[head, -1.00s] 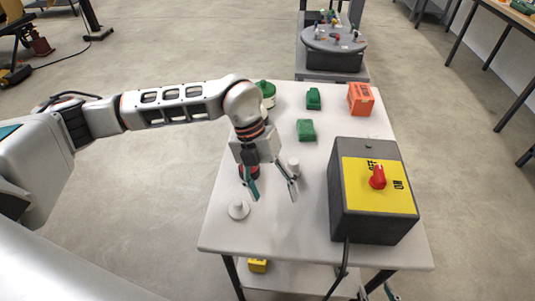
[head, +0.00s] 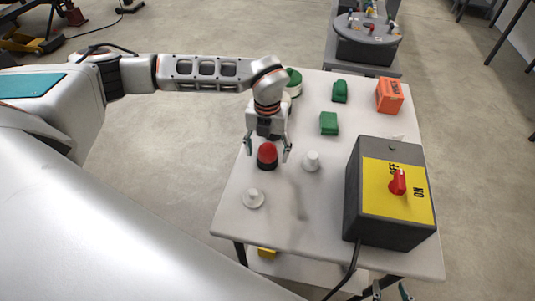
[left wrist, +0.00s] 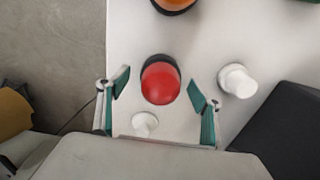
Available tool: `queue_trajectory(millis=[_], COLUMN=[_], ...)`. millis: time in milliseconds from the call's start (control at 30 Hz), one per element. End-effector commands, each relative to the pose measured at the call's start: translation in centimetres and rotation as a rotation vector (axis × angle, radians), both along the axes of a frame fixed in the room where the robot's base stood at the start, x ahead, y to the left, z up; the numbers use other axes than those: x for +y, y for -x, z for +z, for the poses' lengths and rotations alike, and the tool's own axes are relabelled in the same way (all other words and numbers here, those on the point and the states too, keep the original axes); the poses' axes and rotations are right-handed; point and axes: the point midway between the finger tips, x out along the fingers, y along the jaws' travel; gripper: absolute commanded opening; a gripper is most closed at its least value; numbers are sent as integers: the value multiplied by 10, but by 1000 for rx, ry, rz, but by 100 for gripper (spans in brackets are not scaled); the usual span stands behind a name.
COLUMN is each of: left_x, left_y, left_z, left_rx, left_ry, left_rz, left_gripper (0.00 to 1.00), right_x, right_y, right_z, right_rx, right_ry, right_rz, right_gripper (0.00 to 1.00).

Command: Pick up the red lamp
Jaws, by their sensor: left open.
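The red lamp (head: 267,151), a red dome on a black base, stands upright on the white table. In the left wrist view the red lamp (left wrist: 160,84) lies between the finger lines. My left gripper (head: 267,152) is open and empty, pointing down over the lamp, one finger on each side. In the left wrist view both fingers of my left gripper (left wrist: 160,90) show gaps to the lamp. Teal tips of my right gripper (head: 390,292) show at the bottom edge of the head view; the rest is cut off, so its opening is unclear.
White knob-like pieces stand right of the lamp (head: 311,161) and in front of it (head: 253,198). A dark switch box (head: 365,200) with a red knob fills the table's right. Green blocks (head: 329,123), an orange box (head: 389,95) and a green-topped lamp (head: 293,79) stand behind.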

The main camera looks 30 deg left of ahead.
Motion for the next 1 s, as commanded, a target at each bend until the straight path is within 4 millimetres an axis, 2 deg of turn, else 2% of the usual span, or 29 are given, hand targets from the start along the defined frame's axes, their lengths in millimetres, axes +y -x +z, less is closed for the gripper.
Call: queue_trajectory(millis=[100, 333, 500, 867, 1000], left_x=[0, 0, 0, 0, 0], left_y=[0, 0, 0, -1, -1], left_z=[-8, -10, -9, -8, 0], left_rx=[1, 0, 0, -1, -3], left_ry=[0, 0, 0, 1, 1], left_rz=[0, 0, -1, -1, -1], left_gripper=[65, 65, 21, 20, 20], right_x=[0, 0, 0, 0, 0], right_y=[0, -1, -1, -1, -1], right_z=[2, 2, 3, 2, 2], right_rx=[-2, -3, -3, -3, -3], right_ry=[-1, 0, 0, 0, 0], right_rz=[0, 0, 0, 0, 0], right_gripper=[40, 40, 40, 40, 40])
